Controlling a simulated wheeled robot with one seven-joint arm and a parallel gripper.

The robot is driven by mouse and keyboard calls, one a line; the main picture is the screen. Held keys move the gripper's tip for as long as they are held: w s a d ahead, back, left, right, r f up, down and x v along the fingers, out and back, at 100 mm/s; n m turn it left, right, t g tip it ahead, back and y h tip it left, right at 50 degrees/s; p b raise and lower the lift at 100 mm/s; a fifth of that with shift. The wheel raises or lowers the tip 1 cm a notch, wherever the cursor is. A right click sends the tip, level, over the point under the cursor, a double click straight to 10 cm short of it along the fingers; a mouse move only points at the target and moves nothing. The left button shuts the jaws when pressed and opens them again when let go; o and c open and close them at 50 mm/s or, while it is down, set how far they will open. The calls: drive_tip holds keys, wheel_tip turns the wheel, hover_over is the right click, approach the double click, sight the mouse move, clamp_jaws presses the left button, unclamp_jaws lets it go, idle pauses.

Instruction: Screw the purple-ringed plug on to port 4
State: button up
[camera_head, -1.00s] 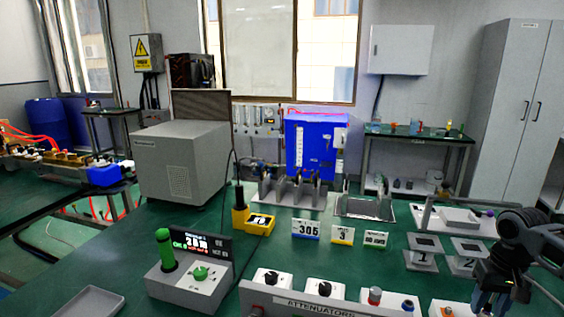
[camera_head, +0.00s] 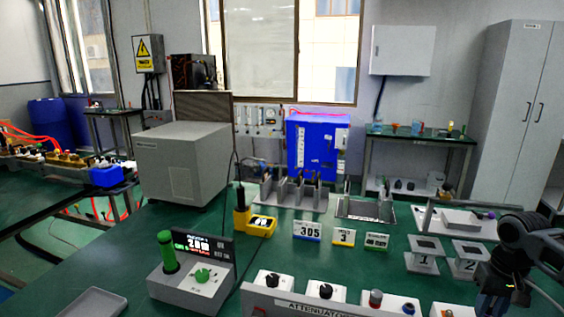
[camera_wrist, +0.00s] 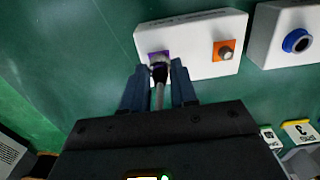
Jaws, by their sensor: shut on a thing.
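In the wrist view, my gripper (camera_wrist: 159,68) has its two blue fingers on either side of a dark plug (camera_wrist: 159,74) with a grey cable running back between them. The plug's front end is at the purple square on a white block (camera_wrist: 195,62), touching or very close; I cannot tell whether it is threaded on. The plug's ring is not clearly visible. The same block has an orange square with a metal connector (camera_wrist: 224,50). No port number is readable there. In the head view, my gripper (camera_head: 497,300) is low at the right edge, its fingertips mostly hidden.
Another white block with a blue ring socket (camera_wrist: 298,40) is right of the first. In the head view, an attenuator panel (camera_head: 290,305) lies at the front, with a grey control box (camera_head: 190,285) left of it. Stands marked 1 (camera_head: 424,262) and 2 are near my arm.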

sight(491, 306)
clamp_jaws()
drive_tip(key=shift+r, duration=0.15)
drive_tip(key=shift+r+p, duration=2)
drive_tip(key=shift+p, duration=0.3)
drive_tip(key=shift+r, duration=0.85)
drive_tip(key=shift+s+d+f, duration=0.1)
drive_tip(key=shift+s+d, duration=0.35)
drive_tip(key=shift+s, duration=0.25)
drive_tip(key=shift+s+d+f, duration=0.1)
drive_tip(key=shift+s+d, duration=0.35)
drive_tip(key=shift+s, duration=0.25)
drive_tip(key=shift+s+d, duration=0.45)
drive_tip(key=shift+s, duration=0.25)
